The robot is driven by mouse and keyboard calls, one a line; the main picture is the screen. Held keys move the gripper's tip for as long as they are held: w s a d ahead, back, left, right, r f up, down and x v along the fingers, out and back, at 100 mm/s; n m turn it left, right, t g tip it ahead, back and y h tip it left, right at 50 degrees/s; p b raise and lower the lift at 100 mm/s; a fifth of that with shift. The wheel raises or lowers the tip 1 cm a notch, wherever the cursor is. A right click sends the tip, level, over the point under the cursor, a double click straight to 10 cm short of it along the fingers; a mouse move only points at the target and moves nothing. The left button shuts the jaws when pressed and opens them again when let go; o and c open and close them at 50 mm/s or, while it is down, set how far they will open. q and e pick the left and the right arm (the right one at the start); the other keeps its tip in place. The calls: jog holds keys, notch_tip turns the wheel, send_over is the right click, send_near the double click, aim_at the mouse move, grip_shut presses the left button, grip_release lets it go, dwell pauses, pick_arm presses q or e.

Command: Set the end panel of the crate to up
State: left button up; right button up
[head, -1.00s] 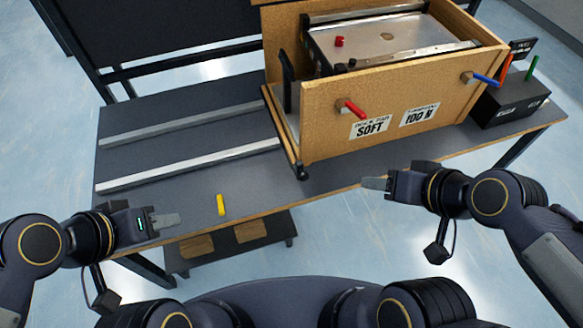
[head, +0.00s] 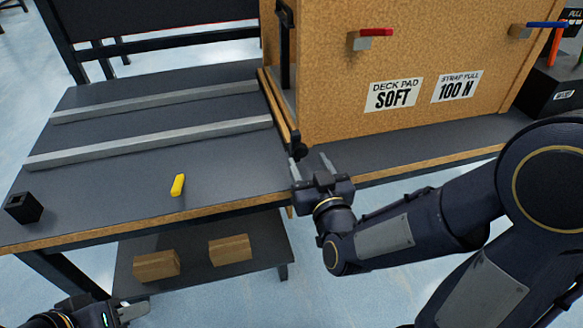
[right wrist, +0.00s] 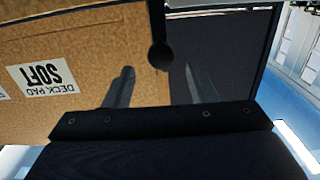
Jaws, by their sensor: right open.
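The wooden crate (head: 340,80) stands on the table, with a "DECK PAD SOFT" label on its near side. Its left end looks open, with the wood-edged end panel (head: 272,98) low there; its exact angle is hard to tell. A dark round knob (head: 300,151) sits at the panel's near corner; the right wrist view also shows this knob (right wrist: 158,56). My right gripper (head: 311,164) is open and empty, its fingertips just short of the knob and on either side of it. My left gripper (head: 130,312) is at the bottom left, mostly cut off.
Two grey rails (head: 150,142) run across the table left of the crate. A yellow piece (head: 178,185) and a small black block (head: 23,208) lie near the front. Red (head: 372,36) and blue (head: 545,25) levers stick out from the crate's side. Boxes sit on the lower shelf (head: 190,275).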

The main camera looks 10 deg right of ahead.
aim_at(302, 152)
jog(key=shift+w+a+f, duration=0.15)
jog(key=shift+w, duration=0.25)
jog(key=w+b, duration=0.1)
jog(key=w, duration=0.6)
jog(key=shift+a+b, duration=0.1)
jog(key=shift+b, duration=0.25)
jog(key=shift+c, duration=0.2)
grip_shut()
